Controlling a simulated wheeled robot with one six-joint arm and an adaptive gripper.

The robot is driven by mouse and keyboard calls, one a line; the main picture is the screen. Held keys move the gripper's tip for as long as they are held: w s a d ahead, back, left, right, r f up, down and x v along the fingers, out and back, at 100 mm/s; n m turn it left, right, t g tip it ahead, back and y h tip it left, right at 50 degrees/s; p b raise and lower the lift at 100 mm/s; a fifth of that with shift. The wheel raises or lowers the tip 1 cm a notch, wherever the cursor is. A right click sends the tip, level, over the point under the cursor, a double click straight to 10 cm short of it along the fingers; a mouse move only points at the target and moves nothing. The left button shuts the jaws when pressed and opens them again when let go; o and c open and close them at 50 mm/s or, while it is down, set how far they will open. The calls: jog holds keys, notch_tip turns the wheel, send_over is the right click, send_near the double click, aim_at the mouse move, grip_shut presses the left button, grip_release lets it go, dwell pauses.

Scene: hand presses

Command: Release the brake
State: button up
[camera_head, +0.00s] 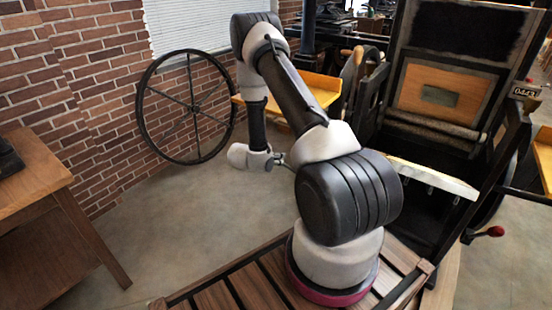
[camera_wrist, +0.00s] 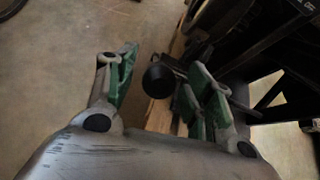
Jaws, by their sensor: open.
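My gripper (camera_wrist: 164,80) is open, with its green-padded fingers to the left and right in the wrist view. A dark round knob (camera_wrist: 161,77) on a dark lever shows between the fingers, apart from the left one. I cannot tell how far beyond the fingertips it lies. Nothing marks it as the brake. In the head view my gripper (camera_head: 279,160) is small and points right toward the press, left of my arm's base. The black press (camera_head: 447,85) stands at the right. A lever with a red knob (camera_head: 495,231) sticks out low on its right side.
A large spoked wheel (camera_head: 188,107) stands by the brick wall (camera_head: 75,70). A wooden table (camera_head: 35,178) is at the left. A yellow-orange wooden board (camera_head: 318,88) lies behind my arm. Open floor (camera_head: 175,215) lies between the table and my arm.

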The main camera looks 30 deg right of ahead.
jog(key=v, duration=0.9)
jog(key=shift+r, duration=0.15)
jog(key=shift+a, duration=0.1)
